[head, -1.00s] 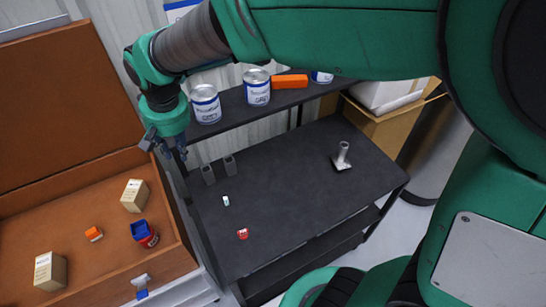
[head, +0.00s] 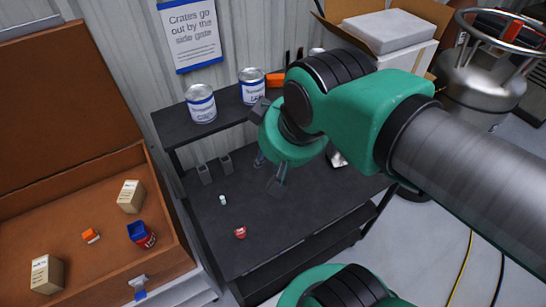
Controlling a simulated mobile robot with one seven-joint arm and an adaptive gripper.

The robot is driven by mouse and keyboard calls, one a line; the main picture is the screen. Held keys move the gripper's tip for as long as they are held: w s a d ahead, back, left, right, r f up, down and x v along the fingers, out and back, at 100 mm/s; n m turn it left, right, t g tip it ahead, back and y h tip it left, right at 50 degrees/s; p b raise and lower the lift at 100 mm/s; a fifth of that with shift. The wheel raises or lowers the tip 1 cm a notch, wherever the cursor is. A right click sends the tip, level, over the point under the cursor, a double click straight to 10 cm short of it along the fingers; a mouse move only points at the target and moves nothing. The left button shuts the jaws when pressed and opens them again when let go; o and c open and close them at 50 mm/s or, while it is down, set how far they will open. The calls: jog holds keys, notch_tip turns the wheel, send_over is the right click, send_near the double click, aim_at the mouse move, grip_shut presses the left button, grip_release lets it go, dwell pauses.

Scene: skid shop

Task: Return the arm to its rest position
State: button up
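My green arm reaches in from the right in the head view, over the black cart (head: 300,222). My gripper (head: 268,176) hangs above the middle of the cart's top, pointing down. Its fingers look spread apart, with nothing visible between them. The arm hides part of the cart's upper shelf and most of a grey metal piece (head: 336,160) on the cart top.
Two paint cans (head: 201,104) stand on the upper shelf (head: 178,130). A small red item (head: 240,232) and a small pale item (head: 222,200) lie on the cart. An open brown case (head: 70,220) with small boxes is at left. A metal tank (head: 485,85) stands at right.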

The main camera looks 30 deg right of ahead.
jog(key=shift+s+d, duration=0.15)
jog(key=shift+s, duration=0.25)
jog(key=shift+f, duration=0.15)
notch_tip(320, 180, down, 4)
jog(key=b, duration=0.4)
